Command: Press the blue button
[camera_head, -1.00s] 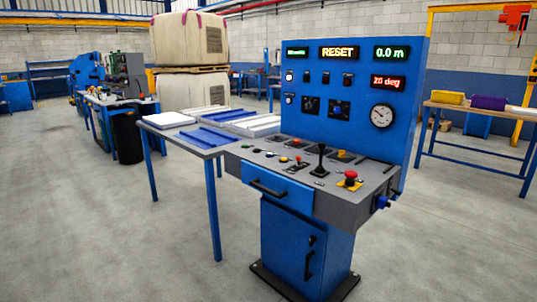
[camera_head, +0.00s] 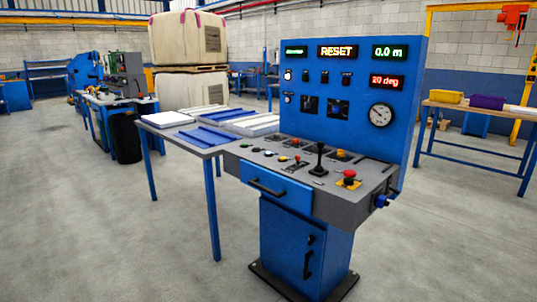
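A blue control console (camera_head: 345,100) with an upright panel and a sloped grey desk (camera_head: 345,196) stands right of centre. A row of small buttons runs along the left part of the desk. Neither of my grippers shows in the head view, so nothing of mine is seen touching the console.
The desk also has a black joystick (camera_head: 319,158) and a red mushroom button (camera_head: 349,176) on a yellow plate. The panel display (camera_head: 337,52) reads RESET. A blue-legged table (camera_head: 160,132) with panels adjoins the console's left. Floor (camera_head: 120,235) in front is clear.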

